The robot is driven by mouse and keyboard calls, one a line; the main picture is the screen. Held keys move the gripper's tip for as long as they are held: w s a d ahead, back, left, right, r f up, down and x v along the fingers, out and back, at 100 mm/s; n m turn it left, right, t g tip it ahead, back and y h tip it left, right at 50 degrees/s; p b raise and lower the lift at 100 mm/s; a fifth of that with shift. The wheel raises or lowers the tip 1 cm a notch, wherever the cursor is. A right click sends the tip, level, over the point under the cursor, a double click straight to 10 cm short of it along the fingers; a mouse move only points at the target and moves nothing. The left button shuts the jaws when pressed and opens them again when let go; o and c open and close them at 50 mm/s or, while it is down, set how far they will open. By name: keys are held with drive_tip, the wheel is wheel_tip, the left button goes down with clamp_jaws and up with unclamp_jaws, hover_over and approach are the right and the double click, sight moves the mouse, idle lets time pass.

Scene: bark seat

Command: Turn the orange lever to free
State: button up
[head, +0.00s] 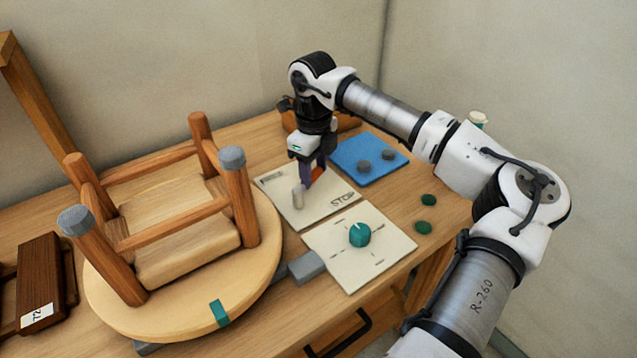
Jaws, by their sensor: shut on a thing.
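The orange lever (317,173) shows as a small orange patch at my gripper (311,180), above a cream plate (285,207) marked STOP. My gripper points down and is shut on the lever, with its fingers covering most of it. A "free" marking is not readable; a faint grey marking sits near the plate's far left corner. The lever's exact angle is hidden.
A teal knob (360,235) sits on another cream plate (330,262) in front. A blue mat (372,168) with two grey discs lies behind right. Two green discs (426,211) lie right. An upturned wooden stool (180,300) fills the left. My arm crosses the right side.

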drive_tip(key=n, duration=0.1)
drive_tip(key=a+n+b, duration=0.1)
drive_tip(key=n, duration=0.1)
drive_tip(key=shift+w+a, duration=0.2)
drive_tip(key=shift+w, duration=0.15)
drive_tip(key=a+n, duration=0.2)
drive_tip(key=n, duration=0.1)
drive_tip(key=shift+w+n, duration=0.1)
drive_tip(key=shift+n, duration=0.2)
drive_tip(key=a+n, duration=0.1)
drive_tip(key=n, duration=0.2)
drive_tip(key=shift+a+b, duration=0.35)
drive_tip(key=shift+b, duration=0.05)
drive_tip(key=shift+s+a+n, duration=0.25)
drive_tip(key=shift+a+n, duration=0.15)
drive_tip(key=shift+n, duration=0.55)
drive_tip(key=shift+s+a+n, duration=0.25)
drive_tip(key=shift+a+n, duration=0.1)
drive_tip(key=shift+n, duration=0.6)
drive_tip(key=o, duration=1.1)
drive_tip(key=shift+r, duration=0.15)
wheel_tip(320, 180, up, 14)
drive_tip(key=shift+f+b, duration=0.2)
drive_tip(key=shift+b, duration=0.35)
drive_tip(key=shift+s, duration=0.1)
